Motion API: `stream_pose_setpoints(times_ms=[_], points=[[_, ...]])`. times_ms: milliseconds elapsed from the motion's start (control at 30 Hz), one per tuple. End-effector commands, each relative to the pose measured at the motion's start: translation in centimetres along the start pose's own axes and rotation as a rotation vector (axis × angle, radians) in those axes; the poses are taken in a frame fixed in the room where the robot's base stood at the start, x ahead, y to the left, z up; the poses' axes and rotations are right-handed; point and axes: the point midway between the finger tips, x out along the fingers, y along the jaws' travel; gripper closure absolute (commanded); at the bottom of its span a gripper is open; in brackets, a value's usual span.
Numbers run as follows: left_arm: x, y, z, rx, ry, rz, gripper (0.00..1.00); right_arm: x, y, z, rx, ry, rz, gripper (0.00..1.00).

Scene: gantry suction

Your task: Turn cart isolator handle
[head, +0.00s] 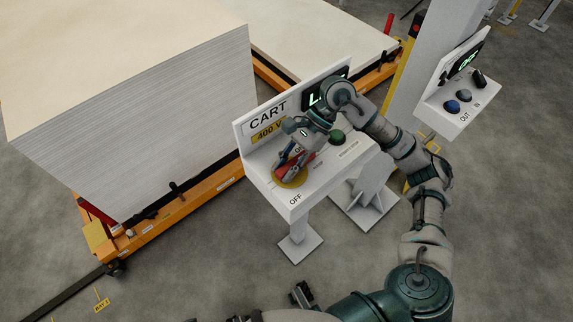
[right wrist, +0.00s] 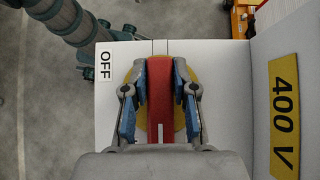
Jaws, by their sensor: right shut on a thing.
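The red isolator handle (head: 296,166) sits on a round yellow plate (head: 290,181) on the white cart control box (head: 320,195). My right gripper (head: 290,162) reaches it from above and is shut on it. In the right wrist view the red handle (right wrist: 160,90) lies between the two blue-padded fingers of my right gripper (right wrist: 159,100). An OFF label (right wrist: 105,66) is beside the yellow plate, on the left there. The gripper covers part of the handle and of the ON label. My left gripper (head: 301,293) seems to show at the bottom edge; its fingers are unclear.
A green button (head: 337,136) is on the same box, right of the handle. Behind stands a tall stack of boards (head: 130,120) on an orange cart (head: 165,222). A second box (head: 455,95) with IN and OUT buttons is at right. The floor in front is clear.

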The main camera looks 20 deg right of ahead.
Motion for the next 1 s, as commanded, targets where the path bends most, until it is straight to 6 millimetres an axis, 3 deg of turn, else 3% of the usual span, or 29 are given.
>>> stream_pose_setpoints(times_ms=[133, 167, 233, 533, 667, 1000], points=[[0.0, 0.0, 0.0, 0.0, 0.0, 0.0, 0.49, 0.0, 0.0, 0.1, -0.007, -0.006, -0.002, 1.0], [0.0, 0.0, 0.0, -0.001, 0.001, 0.0, 0.49, 0.0, 0.0, 0.1, -0.007, -0.005, -0.001, 0.66], [0.0, 0.0, 0.0, -0.001, 0.001, 0.001, 0.49, 0.0, 0.0, 0.1, -0.006, -0.005, -0.001, 0.48], [0.1, -0.1, 0.1, 0.003, -0.001, -0.001, 0.49, -0.2, 0.1, -0.3, -0.003, -0.006, -0.001, 0.48], [0.0, -0.1, 0.2, 0.003, 0.0, -0.001, 0.49, -1.2, 0.0, -0.3, -0.001, -0.006, -0.003, 0.48], [0.0, -0.1, 0.1, 0.002, 0.001, 0.0, 0.49, -8.4, -0.2, -0.1, -0.003, -0.006, -0.005, 0.48]])
